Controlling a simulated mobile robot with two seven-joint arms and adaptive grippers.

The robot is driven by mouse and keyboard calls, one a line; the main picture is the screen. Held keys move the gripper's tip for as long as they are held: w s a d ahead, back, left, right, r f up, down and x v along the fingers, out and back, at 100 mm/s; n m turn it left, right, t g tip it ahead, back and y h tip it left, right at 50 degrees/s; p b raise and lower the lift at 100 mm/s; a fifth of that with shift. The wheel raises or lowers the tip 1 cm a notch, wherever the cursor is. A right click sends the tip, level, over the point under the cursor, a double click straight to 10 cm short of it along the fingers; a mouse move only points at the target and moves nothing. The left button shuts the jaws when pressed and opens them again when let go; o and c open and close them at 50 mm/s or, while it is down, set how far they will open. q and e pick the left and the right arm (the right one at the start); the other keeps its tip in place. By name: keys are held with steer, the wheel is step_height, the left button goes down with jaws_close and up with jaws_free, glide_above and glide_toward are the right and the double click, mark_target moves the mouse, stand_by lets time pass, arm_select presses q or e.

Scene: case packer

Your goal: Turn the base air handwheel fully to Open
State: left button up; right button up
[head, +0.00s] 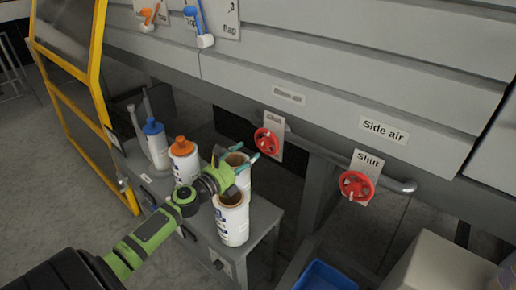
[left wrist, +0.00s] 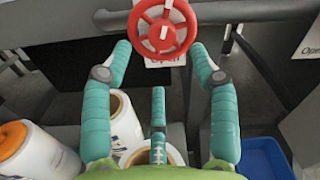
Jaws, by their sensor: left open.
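The red base air handwheel (head: 268,142) is on the grey machine front, under a faint label (head: 289,93), with a plate reading Shut behind it. In the left wrist view the red wheel (left wrist: 160,30) is at the top centre, with a pale mark on its rim and a plate partly hidden below it. My left gripper (head: 246,156) is open, its teal fingers pointing at the wheel. In the wrist view its fingertips (left wrist: 162,55) stand apart at either side of the wheel's lower part. I cannot tell whether they touch the rim. My right gripper is out of view.
A second red handwheel (head: 356,185) sits to the right under the Side air label (head: 385,130), by a grey pipe. Several bottles and white containers (head: 232,222) crowd the grey bench (head: 262,217) beneath my left arm. A blue bin (head: 322,277) is low in front.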

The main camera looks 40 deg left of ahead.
mark_target(262, 145)
arm_select(q)
steer(key=shift+w+d, duration=0.2)
steer(key=shift+w, duration=1.35)
steer(key=shift+w+d, duration=0.15)
steer(key=shift+w, duration=1.4)
steer(key=c, duration=1.1)
